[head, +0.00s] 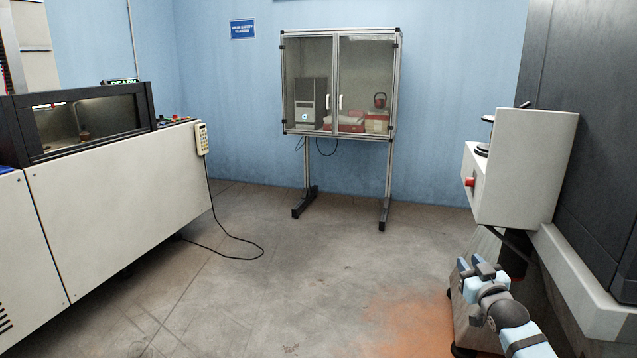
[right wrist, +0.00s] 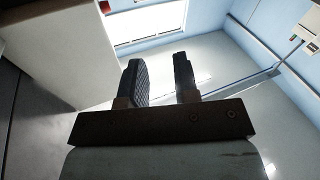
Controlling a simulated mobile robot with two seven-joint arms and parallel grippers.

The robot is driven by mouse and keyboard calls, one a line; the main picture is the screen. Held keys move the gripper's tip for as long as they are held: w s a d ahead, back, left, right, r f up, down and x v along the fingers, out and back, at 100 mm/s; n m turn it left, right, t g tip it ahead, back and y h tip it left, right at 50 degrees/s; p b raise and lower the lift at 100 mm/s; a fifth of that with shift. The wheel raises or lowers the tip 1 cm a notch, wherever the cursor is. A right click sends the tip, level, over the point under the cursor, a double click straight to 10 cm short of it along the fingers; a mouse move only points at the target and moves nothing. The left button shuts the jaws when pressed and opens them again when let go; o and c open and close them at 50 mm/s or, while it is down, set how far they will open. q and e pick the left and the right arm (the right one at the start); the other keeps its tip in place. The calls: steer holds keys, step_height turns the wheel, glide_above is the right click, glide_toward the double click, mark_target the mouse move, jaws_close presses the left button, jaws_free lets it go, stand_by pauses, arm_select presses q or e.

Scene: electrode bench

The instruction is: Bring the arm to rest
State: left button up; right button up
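My right gripper (head: 478,266) is low at the right of the head view, in front of and below the white machine with a red button (head: 525,165). In the right wrist view its two dark fingers (right wrist: 160,82) stand apart with nothing between them, and the wall and ceiling show behind. The gripper is open and empty and points upward. My left gripper and left arm are not in view.
A long white machine (head: 120,200) with a windowed chamber stands at the left, a pendant (head: 201,139) on its end and a cable on the floor. A glass-door cabinet (head: 340,85) stands by the back wall. A dark tall unit (head: 590,130) fills the right. The middle floor is clear.

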steer(key=s+a+f+n+g+y+b, duration=0.1)
steer(key=s+a+f+y, duration=0.25)
steer(key=s+a, duration=0.65)
steer(key=s+a+f+n+y+b, duration=0.15)
steer(key=s+a+f, duration=0.25)
steer(key=s+a, duration=0.6)
arm_select(q)
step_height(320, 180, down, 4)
steer(key=b, duration=0.2)
arm_select(e)
steer(key=s+a+r+m+y, duration=0.1)
steer(key=s+a+r+y, duration=0.15)
steer(key=s, duration=0.75)
steer(key=s+a+r+m+y, duration=0.1)
steer(key=s+a+r, duration=0.15)
steer(key=s, duration=0.75)
arm_select(q)
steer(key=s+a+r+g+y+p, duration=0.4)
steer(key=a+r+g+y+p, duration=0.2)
steer(key=p, duration=3.3)
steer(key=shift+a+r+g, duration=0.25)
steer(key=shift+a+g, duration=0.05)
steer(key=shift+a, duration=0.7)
arm_select(e)
steer(key=s+d+r+g+h, duration=0.4)
steer(key=d+r+g+h, duration=0.2)
steer(key=d+g, duration=0.1)
steer(key=shift+s+d+r+h, duration=0.15)
steer(key=shift+d+r+h, duration=0.25)
steer(key=shift+d, duration=0.3)
